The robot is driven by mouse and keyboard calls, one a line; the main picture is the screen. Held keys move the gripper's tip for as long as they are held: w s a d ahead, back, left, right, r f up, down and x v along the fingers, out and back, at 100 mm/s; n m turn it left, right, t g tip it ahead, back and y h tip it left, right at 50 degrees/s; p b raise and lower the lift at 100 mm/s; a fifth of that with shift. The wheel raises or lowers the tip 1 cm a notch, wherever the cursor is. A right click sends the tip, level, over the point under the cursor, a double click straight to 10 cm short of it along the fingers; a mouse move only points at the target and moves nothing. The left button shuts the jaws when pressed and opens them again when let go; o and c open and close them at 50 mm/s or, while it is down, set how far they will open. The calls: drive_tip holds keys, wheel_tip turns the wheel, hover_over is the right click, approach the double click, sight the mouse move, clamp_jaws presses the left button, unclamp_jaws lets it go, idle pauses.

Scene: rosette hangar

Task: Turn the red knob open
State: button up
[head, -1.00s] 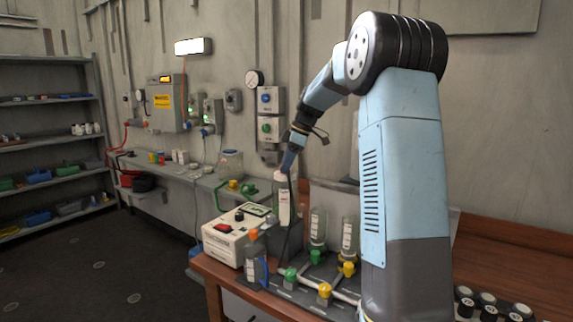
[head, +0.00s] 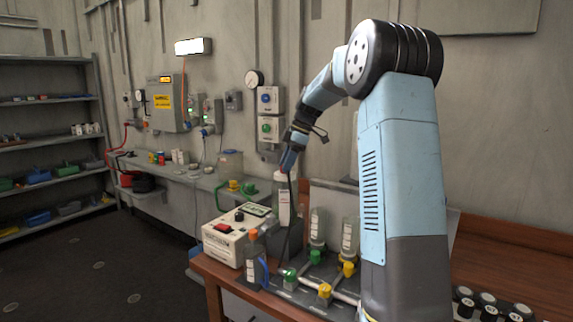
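I cannot make out a red knob among the valves on the wooden bench (head: 212,282). Green knobs (head: 289,277) and yellow knobs (head: 325,291) sit on the pale pipework at the bench's front, and part of that area is hidden behind my arm. My gripper (head: 289,160) points down above the bench, near the top of a white-labelled bottle (head: 284,207). It is small and dark in this view, so its fingers and any contact with the bottle cannot be told.
A white box (head: 225,240) with a red switch (head: 222,227) stands on the bench's left. An orange-capped bottle (head: 252,258) is beside it. Labelled cylinders (head: 317,228) stand behind the knobs. Black round parts (head: 487,303) lie at the lower right. The floor at left is clear.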

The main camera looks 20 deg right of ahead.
drive_tip(key=o, duration=0.3)
drive_tip(key=v, duration=1.3)
drive_tip(key=shift+d+r, duration=0.15)
drive_tip(key=shift+r, duration=0.1)
drive_tip(key=shift+s, duration=0.1)
drive_tip(key=s+a+m+t+h, duration=0.1)
drive_tip(key=s+a+m+h, duration=0.1)
drive_tip(key=s+a+m, duration=0.5)
drive_tip(key=s+a+m+t+h, duration=0.1)
drive_tip(key=s+a, duration=0.4)
drive_tip(key=s, duration=0.7)
drive_tip(key=s+f+m+t, duration=0.1)
drive_tip(key=s+f+m, duration=0.1)
drive_tip(key=s+f, duration=0.2)
drive_tip(key=s+a+f+m+t+h, duration=0.1)
drive_tip(key=s+f+m, duration=0.2)
drive_tip(key=s, duration=0.6)
drive_tip(key=s+f+m+t, duration=0.1)
drive_tip(key=s+f+m, duration=0.2)
drive_tip(key=s+f, duration=0.3)
drive_tip(key=shift+s+a, duration=0.3)
drive_tip(key=shift+s, duration=0.5)
